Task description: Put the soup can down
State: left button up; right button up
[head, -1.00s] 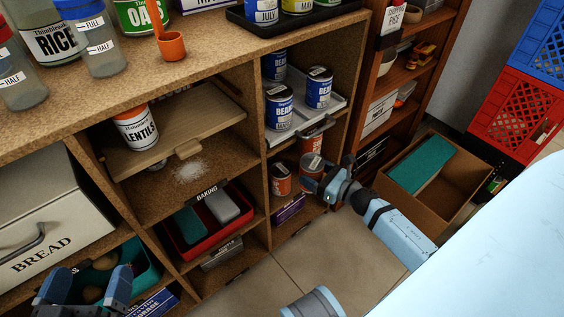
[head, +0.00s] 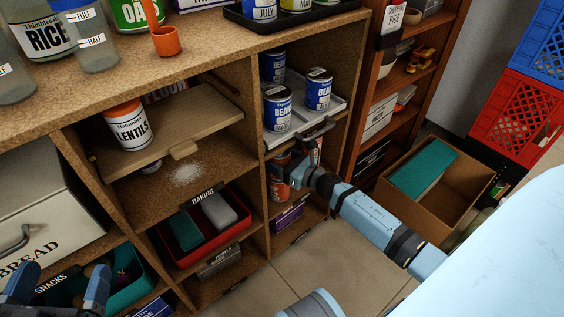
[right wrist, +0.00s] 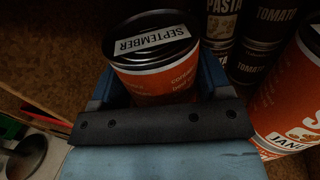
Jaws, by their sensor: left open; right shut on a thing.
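The soup can (right wrist: 155,80) is orange with a dark lid marked SEPTEMBER. In the right wrist view it sits between the fingers of my right gripper (right wrist: 160,88), which is shut on it. In the head view my right gripper (head: 284,176) reaches into the compartment below the beans tray, and only part of the orange can (head: 277,190) shows beside it. It looks upright; whether its base touches the shelf is hidden. My left gripper (head: 58,284) is open and empty at the lower left, in front of the snacks bin.
An orange can marked JAN (right wrist: 290,125) stands close on the right in the wrist view. Dark tomato pasta cans (right wrist: 262,45) stand beyond. Above is a tray (head: 300,134) with cans of beans (head: 278,108). A cardboard box (head: 420,208) stands right of the shelves.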

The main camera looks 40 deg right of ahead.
jog(key=shift+f, duration=0.1)
jog(key=o, duration=1.3)
pick_arm(q)
jog(key=shift+s+f, duration=0.1)
pick_arm(e)
jog(key=shift+r, duration=0.2)
pick_arm(q)
jog(key=shift+s+d+n+g+p, duration=0.4)
jog(key=shift+s+n+p, duration=0.15)
jog(key=shift+n+p, duration=0.5)
pick_arm(e)
jog(key=v, duration=1.2)
pick_arm(q)
jog(key=shift+a+f+m, duration=0.1)
jog(key=shift+f+m, duration=0.1)
jog(key=shift+m, duration=0.05)
